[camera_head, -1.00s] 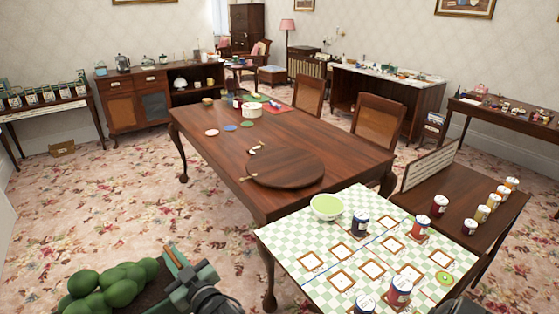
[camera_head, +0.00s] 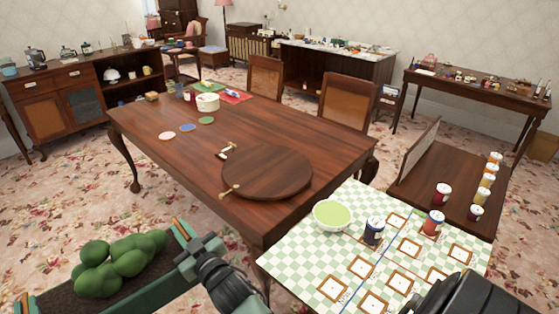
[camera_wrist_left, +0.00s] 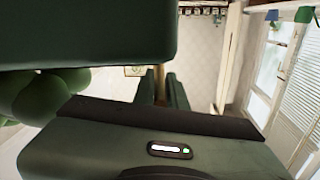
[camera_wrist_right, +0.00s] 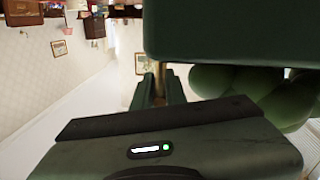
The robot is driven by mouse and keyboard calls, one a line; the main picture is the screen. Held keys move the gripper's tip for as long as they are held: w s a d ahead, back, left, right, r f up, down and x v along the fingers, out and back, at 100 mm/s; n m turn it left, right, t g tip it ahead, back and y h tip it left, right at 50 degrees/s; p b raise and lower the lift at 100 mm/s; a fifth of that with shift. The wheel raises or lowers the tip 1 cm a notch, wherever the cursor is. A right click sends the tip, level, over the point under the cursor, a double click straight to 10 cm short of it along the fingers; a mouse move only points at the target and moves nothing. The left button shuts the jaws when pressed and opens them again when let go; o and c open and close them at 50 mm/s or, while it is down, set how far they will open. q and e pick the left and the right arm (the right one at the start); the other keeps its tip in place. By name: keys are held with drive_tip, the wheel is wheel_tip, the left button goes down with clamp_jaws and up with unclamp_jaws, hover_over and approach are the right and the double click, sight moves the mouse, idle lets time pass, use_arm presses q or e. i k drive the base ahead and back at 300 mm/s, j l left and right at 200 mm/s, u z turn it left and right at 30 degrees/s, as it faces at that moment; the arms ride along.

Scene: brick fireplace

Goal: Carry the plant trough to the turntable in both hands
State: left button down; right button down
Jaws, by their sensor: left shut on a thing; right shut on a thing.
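The green plant trough (camera_head: 165,285), with dark soil and rounded green plants (camera_head: 120,262), is at the lower left of the head view, apart from the table. My right gripper (camera_head: 187,245) is shut on the wooden handle at its right end; the fingers around the handle show in the right wrist view (camera_wrist_right: 160,92). My left gripper (camera_wrist_left: 162,92) is shut on the other end handle in the left wrist view; the head view's lower left corner mostly cuts it off. The turntable, a round dark wooden disc (camera_head: 268,172), lies bare on the near part of the dining table (camera_head: 185,170).
Small brass-coloured pieces (camera_head: 226,152) lie by the turntable's rim. Coasters (camera_head: 187,127) and a white pot (camera_head: 207,102) stand farther back. A checked board (camera_head: 300,245) with a green bowl (camera_head: 332,215) and cans adjoins at right. Chairs (camera_head: 348,98) line the far side. Floor left of the table is clear.

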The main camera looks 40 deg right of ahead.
sight(263, 170)
drive_tip(key=i+z, duration=0.2)
drive_tip(key=z, duration=0.15)
drive_tip(key=i+z, duration=0.25)
drive_tip(key=z, duration=0.15)
drive_tip(key=i+z, duration=0.6)
drive_tip(key=i+l+z, duration=0.1)
drive_tip(key=z, duration=0.15)
drive_tip(key=i+u, duration=0.3)
drive_tip(key=i, duration=0.2)
